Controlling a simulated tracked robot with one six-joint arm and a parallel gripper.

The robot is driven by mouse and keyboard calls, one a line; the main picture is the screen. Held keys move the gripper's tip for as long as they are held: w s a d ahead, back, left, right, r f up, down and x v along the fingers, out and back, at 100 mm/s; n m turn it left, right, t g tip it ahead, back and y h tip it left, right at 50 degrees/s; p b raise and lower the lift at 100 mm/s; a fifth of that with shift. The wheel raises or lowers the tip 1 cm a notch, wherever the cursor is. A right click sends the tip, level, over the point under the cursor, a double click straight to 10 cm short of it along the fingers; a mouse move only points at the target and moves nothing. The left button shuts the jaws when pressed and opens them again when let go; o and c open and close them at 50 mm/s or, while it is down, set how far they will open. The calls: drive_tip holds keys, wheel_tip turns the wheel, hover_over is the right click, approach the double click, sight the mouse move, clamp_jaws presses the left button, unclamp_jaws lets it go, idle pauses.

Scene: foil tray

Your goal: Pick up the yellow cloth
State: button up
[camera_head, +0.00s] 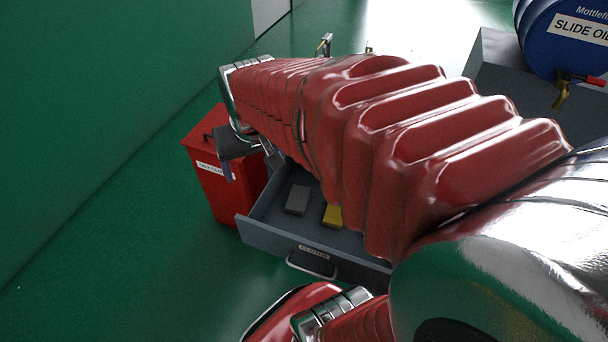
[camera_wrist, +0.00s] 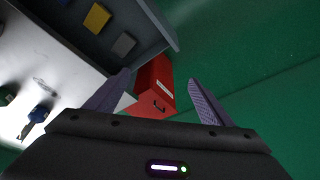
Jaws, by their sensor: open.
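The yellow cloth (camera_head: 332,216) is a small yellow block-like shape lying in an open grey drawer (camera_head: 262,239), partly hidden by my red arm in the head view. It also shows in the wrist view (camera_wrist: 97,18), at the upper left. My gripper (camera_wrist: 164,85) is open, with its two purple fingers apart and nothing between them that I can see held. In the head view my gripper (camera_head: 232,165) is above and left of the drawer, near a red bin, apart from the cloth.
A grey block (camera_head: 297,199) lies in the drawer, left of the cloth. The red bin (camera_head: 211,190) with a label stands left of the drawer. A blue drum (camera_head: 566,45) stands at the upper right. Green floor is clear at the left.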

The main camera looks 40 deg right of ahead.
drive_tip(key=s+d+f+m+g, duration=0.1)
drive_tip(key=d+f+m, duration=0.3)
drive_tip(key=d+f, duration=0.7)
drive_tip(key=s+d+f+m+g+y, duration=0.1)
drive_tip(key=s+d+f+m+g, duration=0.1)
drive_tip(key=d+f, duration=0.9)
drive_tip(key=s+d+m, duration=0.1)
drive_tip(key=d+m, duration=0.1)
drive_tip(key=d, duration=0.1)
drive_tip(key=shift+s+d+f, duration=0.15)
drive_tip(key=shift+s+f, duration=0.1)
drive_tip(key=shift+s, duration=0.05)
approach(332, 218)
drive_tip(key=shift+w+d+f, duration=0.5)
drive_tip(key=shift+d+f, duration=0.25)
drive_tip(key=shift+d, duration=0.15)
drive_tip(key=shift+w+d+f, duration=0.45)
drive_tip(key=shift+d+f, duration=0.35)
drive_tip(key=shift+d, duration=0.1)
drive_tip(key=shift+s+f, duration=0.1)
drive_tip(key=shift+f, duration=1.2)
drive_tip(key=shift+s+f, duration=0.15)
drive_tip(key=shift+f, duration=1.15)
